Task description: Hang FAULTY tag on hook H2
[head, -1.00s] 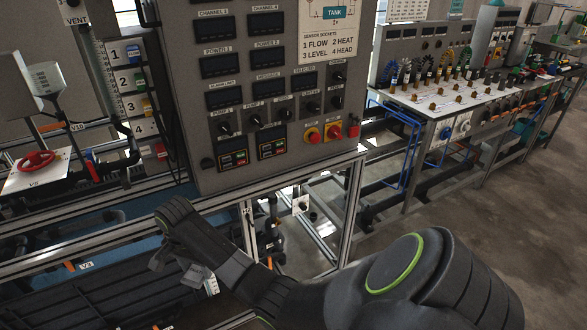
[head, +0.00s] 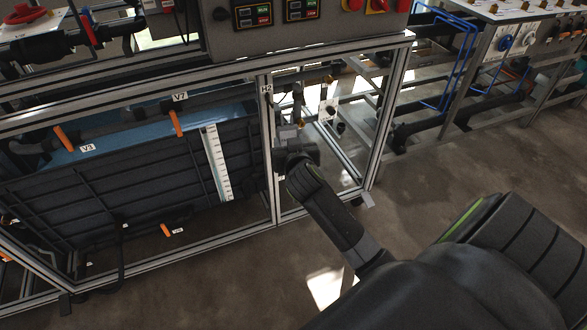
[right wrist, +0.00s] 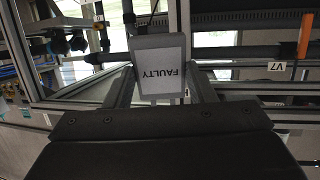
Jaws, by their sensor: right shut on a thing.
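The FAULTY tag (right wrist: 160,68) is a grey plate with a white face, and its lettering is upside down in the right wrist view. My right gripper (right wrist: 160,88) is shut on it, with one finger along each side. In the head view my right gripper (head: 289,140) is just right of the upright frame post and below the H2 label (head: 266,89). The hook itself is not clear in either view, and I cannot tell whether the tag touches it. My left gripper is not in view.
The metal frame's top rail (head: 180,68) and post (head: 268,150) are close to my right gripper. Orange valve handles (head: 176,123) and a white scale strip (head: 217,163) are to the left. Pipes lie behind the frame. The floor (head: 440,170) at right is open.

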